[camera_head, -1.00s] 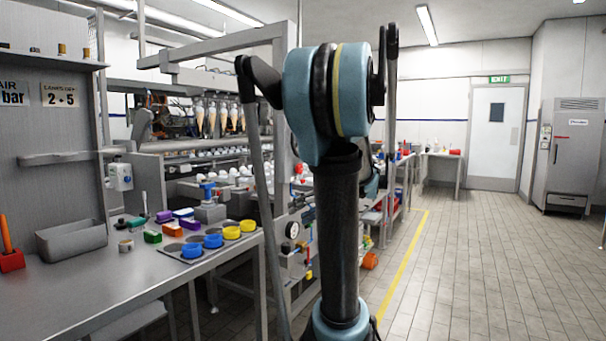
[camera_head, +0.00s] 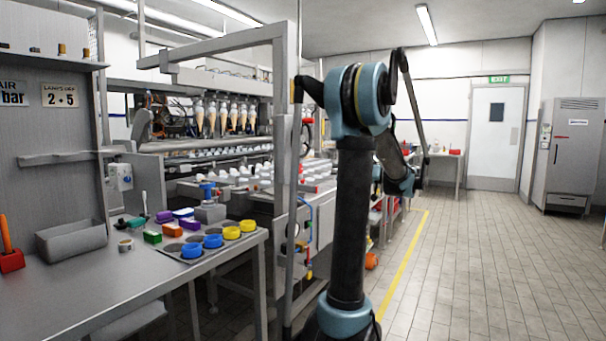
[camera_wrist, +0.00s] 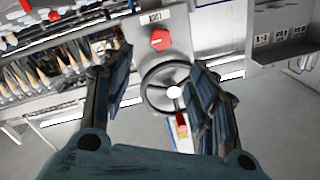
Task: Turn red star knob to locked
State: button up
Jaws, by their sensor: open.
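A red knob (camera_wrist: 160,40), likely the star knob, is on a grey upright panel (camera_wrist: 181,38) in the wrist view, below a small white label. Its exact outline and any lock marks are too small to read. A dark handwheel (camera_wrist: 148,97) with a pale hub is mounted just below the knob. My gripper (camera_wrist: 168,80) is open and empty. Its two dark fingers stand apart on either side of the handwheel in the picture, and the knob shows above, between them. I see no contact.
A red and yellow part (camera_wrist: 182,124) sits below the handwheel. A row of cones (camera_wrist: 45,78) is at the left. A grey shelf (camera_wrist: 287,54) with number plates is at the right. In the head view, a workbench (camera_head: 110,285) is left and open floor (camera_head: 490,270) right.

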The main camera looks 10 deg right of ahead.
aim_at(301, 169)
jog(key=x, duration=1.5)
jog(key=shift+w+a, duration=0.1)
jog(key=shift+a, duration=0.2)
jog(key=c, duration=1)
